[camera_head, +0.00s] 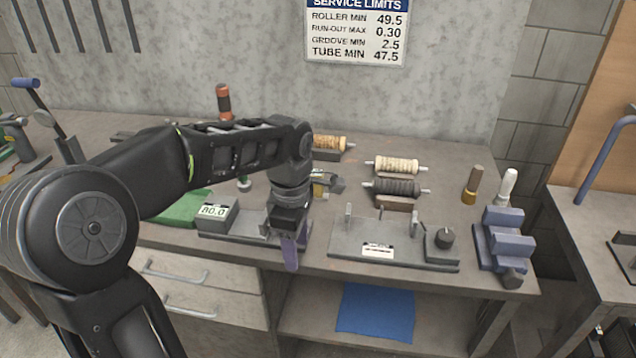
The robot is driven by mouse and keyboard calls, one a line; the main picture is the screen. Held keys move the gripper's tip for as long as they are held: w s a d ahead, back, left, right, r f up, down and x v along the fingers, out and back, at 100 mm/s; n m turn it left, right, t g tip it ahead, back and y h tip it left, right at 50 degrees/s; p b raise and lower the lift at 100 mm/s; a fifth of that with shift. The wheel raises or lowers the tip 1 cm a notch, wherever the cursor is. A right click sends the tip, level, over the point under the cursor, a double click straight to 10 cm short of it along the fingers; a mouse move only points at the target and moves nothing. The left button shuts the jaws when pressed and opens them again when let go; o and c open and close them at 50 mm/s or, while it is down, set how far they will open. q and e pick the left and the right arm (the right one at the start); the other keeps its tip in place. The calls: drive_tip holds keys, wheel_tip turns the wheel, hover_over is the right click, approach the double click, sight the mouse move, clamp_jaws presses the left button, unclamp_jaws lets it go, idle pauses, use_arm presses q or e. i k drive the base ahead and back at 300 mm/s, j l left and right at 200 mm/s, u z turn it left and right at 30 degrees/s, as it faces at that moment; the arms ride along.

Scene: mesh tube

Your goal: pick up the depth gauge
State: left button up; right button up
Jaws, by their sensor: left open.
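My left arm comes in from the left and reaches over the bench. Its gripper (288,240) points down at the bench's front edge, beside the device with the "80.0" display. It is open, and I see nothing held in it; one purple-grey finger shows most clearly. I cannot tell for sure which thing is the depth gauge. A small grey and yellow tool (326,184) lies just behind the gripper's wrist, partly hidden by it. The grey device with the "80.0" display (214,213) stands left of the gripper, its base partly covered by the gripper. My right gripper is not in view.
A grey fixture with posts and a knob (375,240) stands right of my gripper. A pale roller (395,165) and a dark roller (392,187) lie behind it. Blue blocks (505,240) sit at the bench's right end. A blue cloth (376,312) lies on the shelf below.

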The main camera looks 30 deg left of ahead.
sight(319, 193)
drive_tip(key=i+j, duration=0.25)
drive_tip(key=i, duration=0.2)
drive_tip(key=i+j, duration=0.2)
drive_tip(key=i, duration=0.2)
